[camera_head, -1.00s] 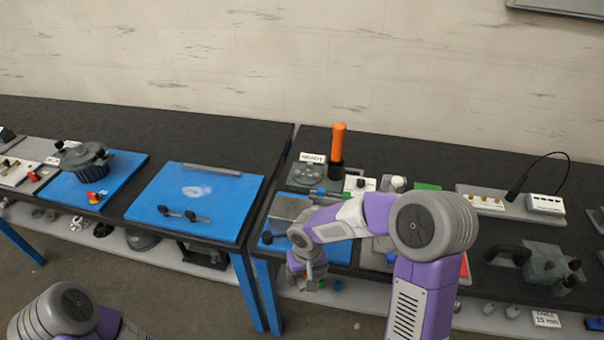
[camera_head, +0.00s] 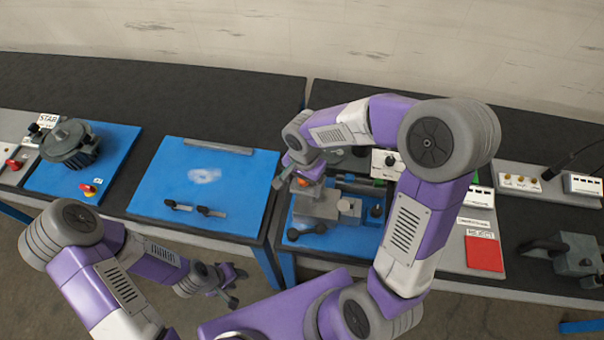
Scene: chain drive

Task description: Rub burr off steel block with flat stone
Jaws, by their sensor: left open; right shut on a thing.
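My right gripper (camera_head: 287,176) is at the left end of the blue mat (camera_head: 345,240) on the right bench, beside and above a grey metal block (camera_head: 318,204). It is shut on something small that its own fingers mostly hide. A small orange patch (camera_head: 303,182) shows right beside the fingers; I cannot tell whether it is the held thing. I cannot make out the flat stone or a burr. I cannot tell whether the gripper touches the block. My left gripper (camera_head: 237,287) is open and empty, low in front of the benches.
A dark knobbed handle (camera_head: 306,229) lies at the mat's front edge. A red panel (camera_head: 484,254) and a grey fixture (camera_head: 577,254) are further right. A blue board (camera_head: 160,195) with two black handles is on the left bench. My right arm hides the bench's back part.

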